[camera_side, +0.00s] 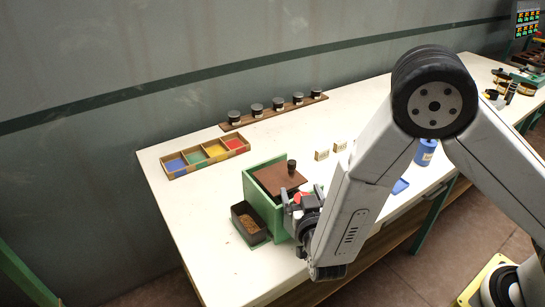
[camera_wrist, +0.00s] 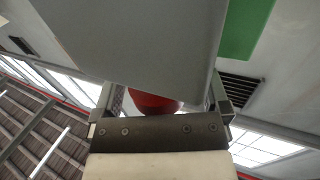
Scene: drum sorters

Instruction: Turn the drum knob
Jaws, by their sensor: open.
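The drum sorter is a green box (camera_side: 256,187) with a brown top (camera_side: 278,179) and a dark upright cylinder (camera_side: 291,167) on it, near the table's front. My gripper (camera_side: 300,199) is at the box's right side in the side view, partly hiding it. A red knob-like part (camera_side: 301,196) shows at the jaws. In the wrist view, my gripper (camera_wrist: 163,98) is open, with the red round part (camera_wrist: 152,104) between its fingers. A large grey slab (camera_wrist: 140,45) covers much of the red part there. I cannot tell whether the fingers touch the red part.
A dark bin (camera_side: 249,224) with brown contents stands in front of the sorter. A wooden tray with coloured compartments (camera_side: 205,154) and a rack of dark-capped jars (camera_side: 278,107) are behind. Small pale blocks (camera_side: 321,155) and a blue container (camera_side: 426,151) stand to the right.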

